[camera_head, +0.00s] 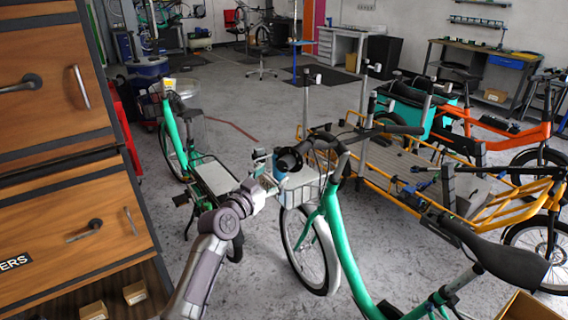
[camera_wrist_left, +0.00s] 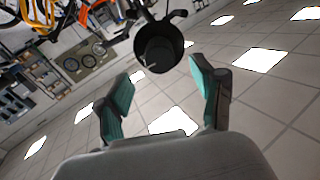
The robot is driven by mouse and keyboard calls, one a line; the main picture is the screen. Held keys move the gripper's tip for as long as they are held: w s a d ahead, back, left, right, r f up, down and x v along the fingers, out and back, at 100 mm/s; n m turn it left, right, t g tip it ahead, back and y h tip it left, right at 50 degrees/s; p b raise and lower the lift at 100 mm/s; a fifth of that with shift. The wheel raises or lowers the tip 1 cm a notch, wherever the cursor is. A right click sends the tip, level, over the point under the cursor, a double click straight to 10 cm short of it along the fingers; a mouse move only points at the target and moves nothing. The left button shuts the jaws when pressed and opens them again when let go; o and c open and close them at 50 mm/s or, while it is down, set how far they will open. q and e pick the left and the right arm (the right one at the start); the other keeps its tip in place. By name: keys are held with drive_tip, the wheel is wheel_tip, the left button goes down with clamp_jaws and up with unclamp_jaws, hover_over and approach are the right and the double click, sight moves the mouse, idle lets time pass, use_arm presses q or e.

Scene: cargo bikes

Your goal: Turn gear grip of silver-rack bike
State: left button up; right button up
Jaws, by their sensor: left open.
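The green bike (camera_head: 331,215) with a silver wire front rack (camera_head: 303,190) stands in the middle of the head view. Its black handlebar grip (camera_head: 290,160) points toward me, with its round end showing. The same dark round grip end (camera_wrist_left: 158,46) shows in the left wrist view, just beyond the fingertips. My left gripper (camera_head: 269,165) reaches in beside the grip, above the rack. In the wrist view my left gripper (camera_wrist_left: 163,72) is open, its two teal-padded fingers apart with nothing between them. The gear part cannot be told from the rest of the grip. My right gripper is out of view.
A second green bike (camera_head: 177,135) with a flat carrier stands left of my arm. A yellow cargo bike (camera_head: 388,190) and an orange bike (camera_head: 510,140) stand to the right. A wooden drawer cabinet (camera_head: 60,130) fills the left edge. Open floor (camera_head: 235,85) lies behind.

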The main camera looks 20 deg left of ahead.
sight(282, 167)
use_arm(q)
drive_tip(key=x, duration=0.7)
drive_tip(key=shift+w+d, duration=0.1)
drive_tip(key=shift+w, duration=0.15)
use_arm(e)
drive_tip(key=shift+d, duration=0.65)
use_arm(q)
drive_tip(key=c, duration=1.1)
drive_tip(key=shift+c, duration=0.2)
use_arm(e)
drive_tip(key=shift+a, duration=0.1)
